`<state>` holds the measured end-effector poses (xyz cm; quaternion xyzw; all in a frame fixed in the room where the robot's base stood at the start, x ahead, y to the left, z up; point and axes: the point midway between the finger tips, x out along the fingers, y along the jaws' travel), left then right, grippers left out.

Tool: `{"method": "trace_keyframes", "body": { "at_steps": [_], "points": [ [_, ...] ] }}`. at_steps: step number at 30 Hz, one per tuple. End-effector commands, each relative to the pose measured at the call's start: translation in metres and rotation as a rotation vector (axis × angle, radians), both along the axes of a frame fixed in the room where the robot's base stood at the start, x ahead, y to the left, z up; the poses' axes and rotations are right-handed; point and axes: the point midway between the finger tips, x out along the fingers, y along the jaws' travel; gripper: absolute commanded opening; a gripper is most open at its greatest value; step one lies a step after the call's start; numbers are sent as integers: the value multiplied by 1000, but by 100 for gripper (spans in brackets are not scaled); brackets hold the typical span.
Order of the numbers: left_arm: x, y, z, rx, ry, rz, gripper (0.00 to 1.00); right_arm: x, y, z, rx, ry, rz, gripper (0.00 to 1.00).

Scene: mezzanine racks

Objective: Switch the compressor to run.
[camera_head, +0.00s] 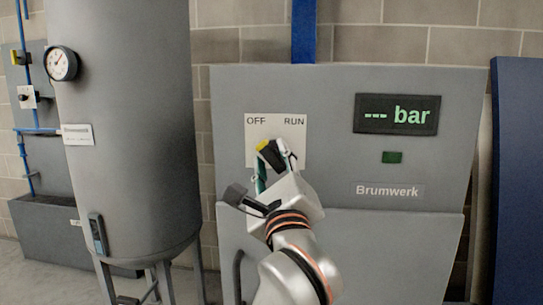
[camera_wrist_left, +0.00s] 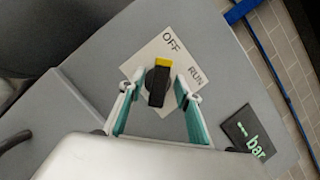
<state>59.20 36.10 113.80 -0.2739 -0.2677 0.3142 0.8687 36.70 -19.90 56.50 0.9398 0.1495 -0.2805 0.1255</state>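The compressor's rotary switch (camera_head: 270,152) is a black knob with a yellow tip on a white plate (camera_head: 251,127) marked OFF and RUN. The yellow tip points up and left, toward OFF. The switch also shows in the left wrist view (camera_wrist_left: 158,86). My left gripper (camera_head: 273,163) is at the switch, its fingers apart on either side of the knob. In the left wrist view (camera_wrist_left: 156,92) gaps show between the knob and both fingers, so it is open. The compressor panel (camera_head: 330,150) has a display (camera_head: 397,115) reading "--- bar". My right gripper is not in view.
A tall grey tank (camera_head: 130,190) with a round gauge (camera_head: 62,64) stands left of the compressor. A dark green indicator (camera_head: 392,157) sits below the display. A blue panel (camera_head: 520,180) stands at the right edge. A block wall is close behind.

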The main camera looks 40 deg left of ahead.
Motion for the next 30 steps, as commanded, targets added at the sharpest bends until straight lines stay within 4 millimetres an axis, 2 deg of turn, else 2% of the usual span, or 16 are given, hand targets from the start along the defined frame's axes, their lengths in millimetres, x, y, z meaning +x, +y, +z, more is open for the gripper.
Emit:
{"method": "trace_keyframes", "body": {
  "at_steps": [6, 14, 18, 30],
  "points": [
    [11, 11, 5, 1, 1, 0, 33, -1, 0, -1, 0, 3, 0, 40],
    [12, 12, 5, 1, 1, 1, 33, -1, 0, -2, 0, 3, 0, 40],
    [12, 12, 5, 1, 1, 1, 0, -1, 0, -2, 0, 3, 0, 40],
    [11, 12, 7, 34, 19, 1, 0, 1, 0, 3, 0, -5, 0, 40]
  ]
}}
